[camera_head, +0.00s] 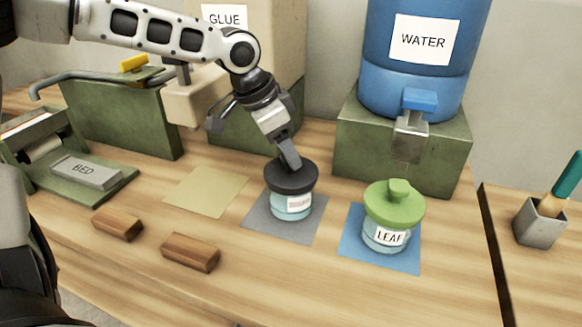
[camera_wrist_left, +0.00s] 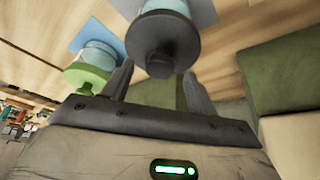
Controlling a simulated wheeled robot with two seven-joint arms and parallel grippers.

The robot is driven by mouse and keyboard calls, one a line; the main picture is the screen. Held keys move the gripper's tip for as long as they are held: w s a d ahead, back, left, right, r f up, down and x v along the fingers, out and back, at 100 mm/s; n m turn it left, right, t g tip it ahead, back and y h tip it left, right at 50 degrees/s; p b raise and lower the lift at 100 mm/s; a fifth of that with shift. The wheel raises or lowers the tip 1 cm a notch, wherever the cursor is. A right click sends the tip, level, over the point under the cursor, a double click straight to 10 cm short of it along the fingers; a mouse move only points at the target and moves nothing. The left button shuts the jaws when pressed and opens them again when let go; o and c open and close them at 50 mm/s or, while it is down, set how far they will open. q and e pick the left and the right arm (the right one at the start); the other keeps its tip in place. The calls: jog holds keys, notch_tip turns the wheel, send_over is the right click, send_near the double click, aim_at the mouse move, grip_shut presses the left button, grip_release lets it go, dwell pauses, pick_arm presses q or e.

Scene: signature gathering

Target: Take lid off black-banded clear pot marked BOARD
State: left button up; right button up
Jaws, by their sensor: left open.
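The clear pot (camera_head: 291,205) with a black lid (camera_head: 291,178) stands upright on a grey mat (camera_head: 258,222). Its white label is too small to read. My left gripper (camera_head: 289,160) points down at the lid from above, and its fingers hide the lid's knob in the head view. In the left wrist view the black lid (camera_wrist_left: 160,38) and its knob (camera_wrist_left: 160,64) show just beyond the open fingers of my left gripper (camera_wrist_left: 157,80), roughly between their tips. The lid sits on the pot. My right gripper is not in view.
A green-lidded LEAF pot (camera_head: 388,232) on a blue mat (camera_head: 352,245) stands just right. A blue WATER tank (camera_head: 410,75) stands behind it, and a GLUE container (camera_head: 265,30) behind my arm. Two wooden blocks (camera_head: 190,252) (camera_head: 117,224) lie front left. An empty tan mat (camera_head: 205,191) lies left.

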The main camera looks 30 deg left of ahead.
pick_arm(q)
jog(key=shift+x, duration=0.9)
jog(key=shift+r, duration=0.1)
jog(key=c, duration=1.1)
jog(key=shift+o, duration=0.2)
jog(key=shift+r, duration=0.15)
